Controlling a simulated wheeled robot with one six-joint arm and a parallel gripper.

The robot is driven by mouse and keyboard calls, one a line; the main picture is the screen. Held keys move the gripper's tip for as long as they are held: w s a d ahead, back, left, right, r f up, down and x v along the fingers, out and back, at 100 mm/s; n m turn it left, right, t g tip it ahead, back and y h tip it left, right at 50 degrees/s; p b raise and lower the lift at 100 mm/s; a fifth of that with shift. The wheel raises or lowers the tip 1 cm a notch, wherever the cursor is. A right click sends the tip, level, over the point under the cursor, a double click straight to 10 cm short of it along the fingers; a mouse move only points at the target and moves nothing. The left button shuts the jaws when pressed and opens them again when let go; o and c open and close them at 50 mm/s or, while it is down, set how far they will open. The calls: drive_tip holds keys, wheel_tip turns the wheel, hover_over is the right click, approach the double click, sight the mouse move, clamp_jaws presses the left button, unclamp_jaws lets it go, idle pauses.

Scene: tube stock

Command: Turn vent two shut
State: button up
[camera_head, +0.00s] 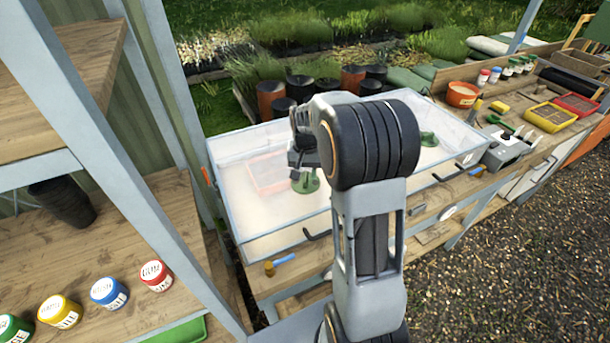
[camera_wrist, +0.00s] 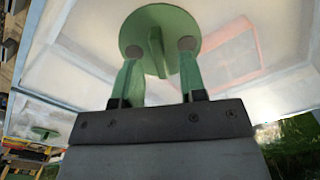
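A green round vent (camera_wrist: 158,20) with a raised fin (camera_wrist: 155,50) sits on the clear lid (camera_head: 225,160) of a propagator box. In the wrist view my gripper (camera_wrist: 159,46) is open, its two fingertips apart on either side of the fin, with gaps visible. In the head view my gripper (camera_head: 302,160) is above the left vent (camera_head: 306,184), partly hiding it. A second green vent (camera_head: 428,139) is farther right on the lid; a green disc also shows at the wrist view's left (camera_wrist: 45,132). I see no numbers on the vents.
A reddish tray (camera_head: 266,176) shows through the lid. Black handles (camera_head: 317,236) stick out at the box's front edge. A grey device (camera_head: 503,146) stands right of the box. Colored jars (camera_head: 109,291) stand on the left shelf. A frame post (camera_head: 95,150) rises at left.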

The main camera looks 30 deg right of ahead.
drive_tip(key=shift+f, duration=1.05)
clamp_jaws()
